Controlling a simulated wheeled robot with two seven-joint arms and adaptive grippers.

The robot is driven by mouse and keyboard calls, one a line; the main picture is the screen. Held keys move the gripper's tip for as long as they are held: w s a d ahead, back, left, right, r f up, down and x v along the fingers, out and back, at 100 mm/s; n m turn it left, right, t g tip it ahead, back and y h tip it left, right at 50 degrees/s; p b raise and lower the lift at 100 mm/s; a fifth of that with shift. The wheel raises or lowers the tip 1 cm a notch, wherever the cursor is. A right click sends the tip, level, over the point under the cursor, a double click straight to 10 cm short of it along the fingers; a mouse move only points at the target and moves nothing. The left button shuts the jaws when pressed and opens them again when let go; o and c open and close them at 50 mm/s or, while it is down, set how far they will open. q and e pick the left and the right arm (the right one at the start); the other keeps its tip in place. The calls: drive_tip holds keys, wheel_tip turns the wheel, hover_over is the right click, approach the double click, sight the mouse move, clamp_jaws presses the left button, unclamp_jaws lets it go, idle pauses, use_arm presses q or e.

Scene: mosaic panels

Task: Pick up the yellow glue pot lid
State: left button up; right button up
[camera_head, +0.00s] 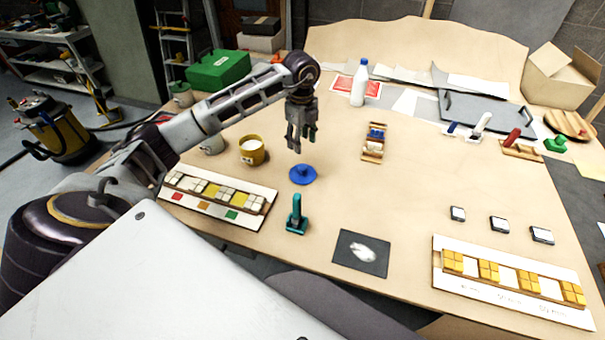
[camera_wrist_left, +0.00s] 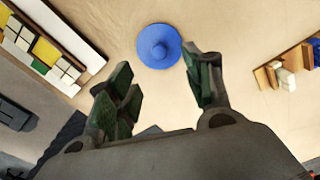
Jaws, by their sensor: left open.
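A round blue lid with a knob (camera_head: 303,175) lies flat on the table to the right of the pot. The blue lid also shows at the top middle of the left wrist view (camera_wrist_left: 159,46). No yellow lid shows. My left gripper (camera_head: 301,149) points down above the table, just behind and over the blue lid. In the left wrist view its fingers (camera_wrist_left: 163,88) are apart with nothing between them; the lid is beyond the fingertips. My right gripper is not in view.
A tile panel (camera_head: 218,200) lies left of the lid, and a teal stamp-like tool (camera_head: 296,215) stands in front of it. A small wooden rack (camera_head: 374,142) is to the right. A white bottle (camera_head: 359,84) stands behind. Table around the lid is clear.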

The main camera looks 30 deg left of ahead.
use_arm(q)
hover_over(302, 168)
drive_tip(key=shift+w+a+f+p, duration=0.15)
drive_tip(key=shift+f+p, duration=0.1)
drive_tip(key=shift+f, duration=1.55)
drive_tip(key=shift+w+a+f+p, duration=0.15)
drive_tip(key=shift+f+p, duration=0.05)
drive_tip(key=shift+f, duration=1.6)
drive_tip(key=shift+s+d+f+p, duration=0.15)
drive_tip(key=shift+f+p, duration=0.2)
drive_tip(key=shift+f, duration=0.7)
drive_tip(key=shift+s+d+f+p, duration=0.15)
drive_tip(key=shift+f+p, duration=0.2)
drive_tip(key=shift+f, duration=0.7)
drive_tip(key=shift+w+f, duration=0.1)
drive_tip(key=shift+f, duration=0.4)
drive_tip(key=c, duration=1)
